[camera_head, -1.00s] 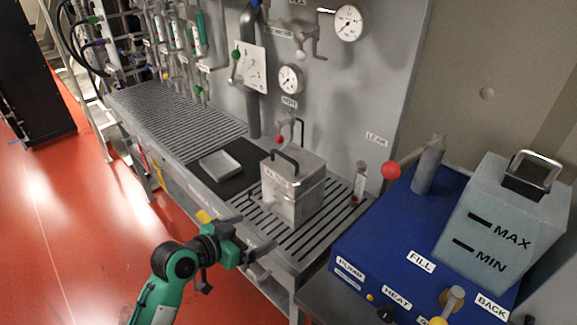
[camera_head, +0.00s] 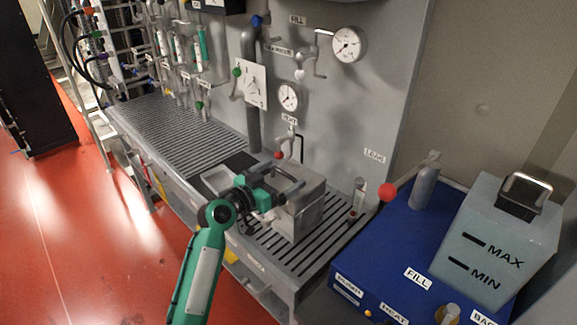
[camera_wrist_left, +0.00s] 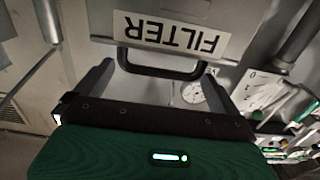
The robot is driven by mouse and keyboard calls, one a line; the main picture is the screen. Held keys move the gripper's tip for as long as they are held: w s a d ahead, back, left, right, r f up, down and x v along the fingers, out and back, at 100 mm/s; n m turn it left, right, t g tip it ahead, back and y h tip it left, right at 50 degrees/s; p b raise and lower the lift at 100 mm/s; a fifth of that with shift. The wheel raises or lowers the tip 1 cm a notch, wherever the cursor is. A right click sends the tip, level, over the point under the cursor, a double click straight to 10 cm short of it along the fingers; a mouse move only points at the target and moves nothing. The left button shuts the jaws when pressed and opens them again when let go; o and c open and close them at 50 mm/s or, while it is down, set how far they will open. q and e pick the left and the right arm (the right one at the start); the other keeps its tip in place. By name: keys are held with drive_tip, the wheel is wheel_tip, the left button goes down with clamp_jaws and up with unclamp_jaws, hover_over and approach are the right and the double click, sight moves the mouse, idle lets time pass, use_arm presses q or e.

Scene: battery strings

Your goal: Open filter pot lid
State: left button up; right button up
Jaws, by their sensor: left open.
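The metal filter pot (camera_head: 301,212) stands on the slatted grey bench, its lid (camera_head: 306,180) on top. My left gripper (camera_head: 286,190) is open at the lid's near left side and hides the handle in the head view. In the left wrist view, my gripper's two fingers (camera_wrist_left: 152,88) point at the lid, one on each side of the dark handle (camera_wrist_left: 172,68). The "FILTER" label (camera_wrist_left: 170,34) shows upside down beyond the handle. I cannot tell whether the fingers touch the handle. My right gripper is not in view.
A shallow metal tray (camera_head: 216,180) lies left of the pot, close to my left arm. Behind stands a grey panel with gauges (camera_head: 347,45) and valves. A red ball knob (camera_head: 386,192) and a blue unit (camera_head: 392,242) with a tank (camera_head: 498,238) are at the right.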

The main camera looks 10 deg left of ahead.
use_arm(q)
drive_tip(key=shift+p+x, duration=0.3)
drive_tip(key=shift+x, duration=1.45)
